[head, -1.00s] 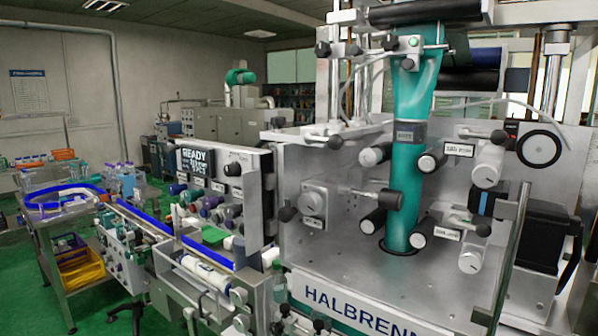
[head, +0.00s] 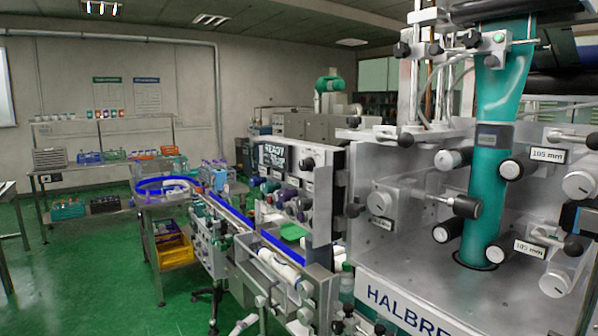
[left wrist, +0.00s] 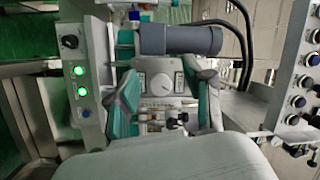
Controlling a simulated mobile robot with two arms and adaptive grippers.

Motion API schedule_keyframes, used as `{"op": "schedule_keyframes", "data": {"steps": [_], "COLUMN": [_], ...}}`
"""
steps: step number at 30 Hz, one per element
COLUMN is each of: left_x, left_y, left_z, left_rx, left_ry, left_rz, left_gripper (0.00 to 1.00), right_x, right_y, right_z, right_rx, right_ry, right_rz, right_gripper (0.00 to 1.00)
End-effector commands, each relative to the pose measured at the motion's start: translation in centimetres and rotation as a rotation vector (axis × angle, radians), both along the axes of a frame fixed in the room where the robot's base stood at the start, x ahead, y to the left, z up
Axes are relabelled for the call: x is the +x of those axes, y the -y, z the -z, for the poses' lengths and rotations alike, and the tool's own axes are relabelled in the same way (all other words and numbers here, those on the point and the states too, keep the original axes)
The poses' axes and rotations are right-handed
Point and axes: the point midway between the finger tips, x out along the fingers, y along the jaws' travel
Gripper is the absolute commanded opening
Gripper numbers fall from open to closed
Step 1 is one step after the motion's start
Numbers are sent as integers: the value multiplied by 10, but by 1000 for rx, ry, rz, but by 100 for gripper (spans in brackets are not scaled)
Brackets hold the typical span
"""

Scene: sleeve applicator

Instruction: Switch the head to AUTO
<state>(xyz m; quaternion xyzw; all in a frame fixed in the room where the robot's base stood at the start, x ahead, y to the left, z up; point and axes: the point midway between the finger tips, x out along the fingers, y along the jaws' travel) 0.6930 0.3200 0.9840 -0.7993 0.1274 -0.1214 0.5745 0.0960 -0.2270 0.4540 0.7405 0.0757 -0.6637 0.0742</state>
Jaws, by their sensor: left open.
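The applicator machine (head: 430,255) shows in the head view with a teal sleeve tube (head: 487,190) running down its front plate. A control panel beside it has a lit READY display (head: 272,157) and a black knob (head: 308,163). In the left wrist view my left gripper (left wrist: 163,98) is open, its two fingers apart and empty. Between and beyond the fingers is a white round dial (left wrist: 160,84) on a pale panel. A black selector knob (left wrist: 70,41) sits on a grey box to the left. I cannot read the switch markings. My right gripper is in neither view.
Two lit green buttons (left wrist: 80,81) are below the selector knob. A dark grey cylinder (left wrist: 181,40) lies across the top of the wrist view. A panel of dark buttons (left wrist: 298,92) stands at right. In the head view, green floor (head: 90,265) is clear at left.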

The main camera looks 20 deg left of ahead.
Motion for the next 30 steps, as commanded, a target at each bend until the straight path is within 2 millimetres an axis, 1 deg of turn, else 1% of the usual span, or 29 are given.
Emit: {"op": "schedule_keyframes", "data": {"steps": [1, 2, 3, 4, 5, 6, 8, 9, 10, 12, 15, 17, 19, 23, 30], "left_x": [11, 12, 10, 6, -1, -13, -34, -49, -60, -82, -101, -105, -105, -91, -51], "left_y": [4, 9, 16, 21, 26, 32, 39, 41, 42, 41, 37, 36, 37, 49, 80], "left_z": [-72, -109, -158, -193, -226, -267, -321, -350, -369, -402, -427, -435, -439, -442, -444], "left_rx": [116, 191, 300, 389, 483, 614, 821, 955, 1052, 1238, 1403, 1452, 1475, 1473, 1467], "left_ry": [140, 214, 311, 378, 446, 527, 631, 682, 714, 757, 775, 778, 777, 778, 779], "left_rz": [68, 107, 157, 188, 216, 248, 275, 279, 276, 255, 220, 206, 200, 200, 201], "left_gripper": [51, 51, 51, 51, 51, 51, 51, 51, 51, 51, 51, 51, 51, 51, 51], "right_x": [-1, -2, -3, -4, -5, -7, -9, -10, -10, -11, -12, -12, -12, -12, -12], "right_y": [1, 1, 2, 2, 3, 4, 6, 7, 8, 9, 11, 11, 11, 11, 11], "right_z": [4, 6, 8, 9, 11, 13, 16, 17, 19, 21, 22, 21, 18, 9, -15], "right_rx": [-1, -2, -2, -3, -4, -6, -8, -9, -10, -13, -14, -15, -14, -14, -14], "right_ry": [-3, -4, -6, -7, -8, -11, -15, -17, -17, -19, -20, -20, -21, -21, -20], "right_rz": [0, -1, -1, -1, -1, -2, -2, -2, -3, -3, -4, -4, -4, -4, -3], "right_gripper": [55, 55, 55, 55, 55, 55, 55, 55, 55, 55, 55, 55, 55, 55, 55]}}
